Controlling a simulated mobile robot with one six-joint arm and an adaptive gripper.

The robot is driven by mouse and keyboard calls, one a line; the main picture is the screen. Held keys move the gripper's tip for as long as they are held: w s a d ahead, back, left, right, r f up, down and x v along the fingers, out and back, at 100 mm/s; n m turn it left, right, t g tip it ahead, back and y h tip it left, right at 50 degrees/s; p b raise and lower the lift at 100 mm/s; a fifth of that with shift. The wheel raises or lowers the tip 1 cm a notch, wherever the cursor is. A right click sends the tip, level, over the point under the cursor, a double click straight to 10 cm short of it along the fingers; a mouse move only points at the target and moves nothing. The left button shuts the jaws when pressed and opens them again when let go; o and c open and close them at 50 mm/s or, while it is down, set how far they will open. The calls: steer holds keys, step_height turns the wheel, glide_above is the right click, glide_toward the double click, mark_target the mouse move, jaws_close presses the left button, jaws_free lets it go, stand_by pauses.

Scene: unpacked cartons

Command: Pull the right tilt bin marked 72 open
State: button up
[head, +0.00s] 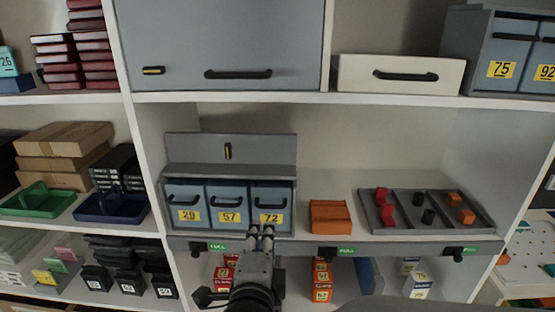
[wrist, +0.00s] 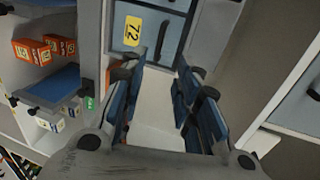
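The right tilt bin marked 72 (head: 286,195) is the rightmost of three blue-grey bins in a grey unit on the middle shelf. It looks shut, its front level with its neighbours. It has a dark handle and a yellow label at its lower front. My gripper (head: 260,235) is just below and in front of this bin, its fingertips overlapping the label's lower edge in the head view. In the wrist view, the bin's label (wrist: 132,31) and dark handle (wrist: 162,40) lie ahead of my gripper (wrist: 161,75). Its fingers are apart and nothing is between them.
Bins marked 29 (head: 183,197) and 57 (head: 227,197) stand to the left. An orange block (head: 330,217) and a grey tray (head: 407,231) stand to the right. A grey rail (head: 300,247) with black knobs and green labels runs along the shelf front.

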glide_toward(268, 210)
steer(key=w, duration=0.1)
steer(key=w+r, duration=0.1)
steer(key=w, duration=0.3)
steer(key=shift+w+d+r, duration=0.1)
steer(key=shift+d+r, duration=0.2)
steer(key=shift+r, duration=0.1)
steer(key=shift+c, duration=0.2)
jaws_close()
